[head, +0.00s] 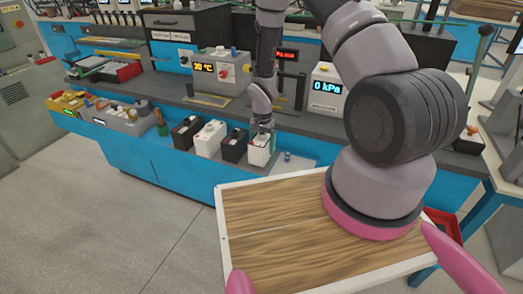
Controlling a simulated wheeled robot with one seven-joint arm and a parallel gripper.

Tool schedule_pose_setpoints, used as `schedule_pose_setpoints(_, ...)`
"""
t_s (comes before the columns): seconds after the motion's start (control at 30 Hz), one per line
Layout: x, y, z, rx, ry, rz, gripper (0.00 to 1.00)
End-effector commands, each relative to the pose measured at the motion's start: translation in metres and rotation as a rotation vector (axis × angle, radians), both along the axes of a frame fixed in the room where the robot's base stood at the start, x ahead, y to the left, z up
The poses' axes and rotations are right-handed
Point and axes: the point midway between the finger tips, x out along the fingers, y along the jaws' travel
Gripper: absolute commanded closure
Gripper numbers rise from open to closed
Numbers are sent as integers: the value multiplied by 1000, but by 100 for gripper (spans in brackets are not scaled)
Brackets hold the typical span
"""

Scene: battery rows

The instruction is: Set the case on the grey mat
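My gripper (262,128) points down at the top of a white case (261,150) at the right end of a row of battery cases on the low blue front ledge. The fingers are small and partly hidden against the case's top, so I cannot tell whether they are shut on it. The case looks upright. A flat grey patch (295,174) lies just right of the case, with a small blue object (287,156) by it; I cannot tell whether this patch is the grey mat.
Left of the case stand a black case (234,146), a white case (209,139) and another black case (184,132). A green bottle (161,123) and a grey box (124,118) stand farther left. Instruments, including a pressure display (327,88), stand on the bench behind.

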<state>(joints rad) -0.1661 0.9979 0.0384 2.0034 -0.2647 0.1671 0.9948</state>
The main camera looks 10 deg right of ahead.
Motion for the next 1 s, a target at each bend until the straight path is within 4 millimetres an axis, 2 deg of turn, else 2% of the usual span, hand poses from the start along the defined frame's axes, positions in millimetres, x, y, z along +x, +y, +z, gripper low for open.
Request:
schedule_pose_setpoints(0.03, -1, 0, -9, 0, 3, 1, 93)
schedule_pose_setpoints(0.13, 0, 0, -19, 0, 0, 1, 93)
schedule_pose_setpoints(0.47, 0, 0, -21, 0, 0, 0, 93)
schedule_pose_setpoints(0.5, 0, 0, -22, 0, 0, 0, 14)
schedule_pose_setpoints(0.53, 0, 0, -21, 0, 0, 0, 2)
schedule_pose_setpoints(0.83, 0, 0, -19, 0, -1, 1, 0)
schedule_pose_setpoints(1.0, 1, 0, 3, 0, -3, 0, 0)
